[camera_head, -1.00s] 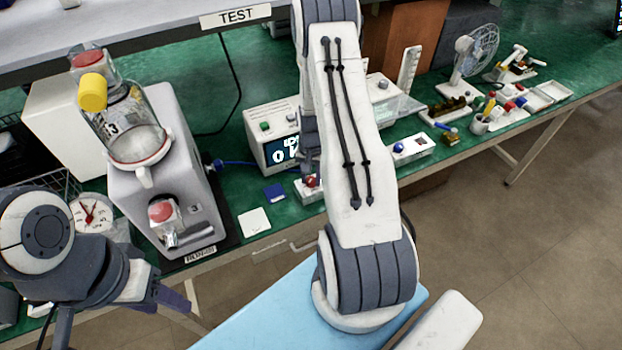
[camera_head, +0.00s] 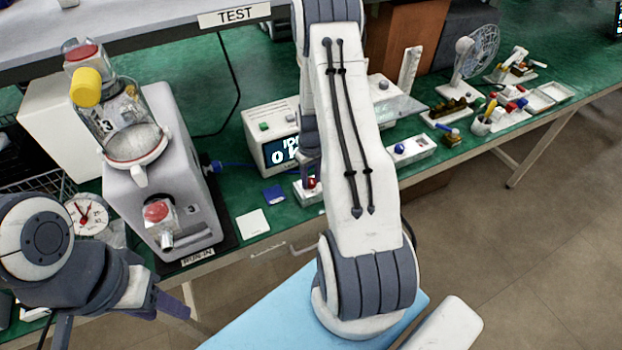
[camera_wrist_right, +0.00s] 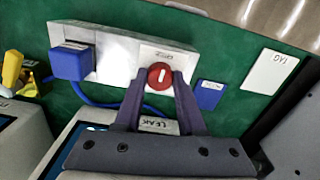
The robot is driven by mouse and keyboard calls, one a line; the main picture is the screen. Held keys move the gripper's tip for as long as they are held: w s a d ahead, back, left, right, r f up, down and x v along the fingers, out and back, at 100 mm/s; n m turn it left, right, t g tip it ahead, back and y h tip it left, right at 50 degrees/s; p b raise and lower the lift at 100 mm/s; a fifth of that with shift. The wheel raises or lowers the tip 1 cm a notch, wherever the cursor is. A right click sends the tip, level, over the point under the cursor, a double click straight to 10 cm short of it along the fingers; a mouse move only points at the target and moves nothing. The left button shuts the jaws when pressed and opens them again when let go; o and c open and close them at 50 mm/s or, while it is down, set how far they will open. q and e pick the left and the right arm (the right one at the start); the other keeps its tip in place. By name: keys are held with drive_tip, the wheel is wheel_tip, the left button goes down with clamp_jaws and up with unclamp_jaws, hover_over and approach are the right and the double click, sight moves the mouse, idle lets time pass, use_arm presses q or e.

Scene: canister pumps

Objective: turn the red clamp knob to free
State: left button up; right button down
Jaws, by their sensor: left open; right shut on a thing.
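The red clamp knob (camera_wrist_right: 160,76) sits on a white block (camera_wrist_right: 120,50) that lies on the green bench. A white bar on the knob's face runs roughly up and down in the right wrist view. My right gripper (camera_wrist_right: 161,80) is shut on the knob, one dark finger on each side. The printing beside the knob is too small to read. In the head view the knob (camera_head: 311,184) shows small and red below my right gripper, partly covered by it. My left gripper (camera_head: 180,303) is open and empty at the lower left, in front of the bench edge.
A blue block (camera_wrist_right: 71,62) with a blue hose is at the other end of the white block. A blue card (camera_wrist_right: 208,94) and a white tag (camera_wrist_right: 270,72) lie close by. A grey pump (camera_head: 160,195) with a glass canister (camera_head: 125,130) stands to the left.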

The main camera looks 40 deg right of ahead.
sight(311, 180)
drive_tip(key=shift+w+n, duration=0.1)
drive_tip(key=shift+n, duration=0.4)
drive_tip(key=c, duration=0.5)
unclamp_jaws()
drive_tip(key=shift+r, duration=0.1)
wheel_tip(311, 180, up, 10)
drive_tip(key=b, duration=0.1)
drive_tip(key=shift+r+b, duration=0.15)
drive_tip(key=shift+b, duration=0.15)
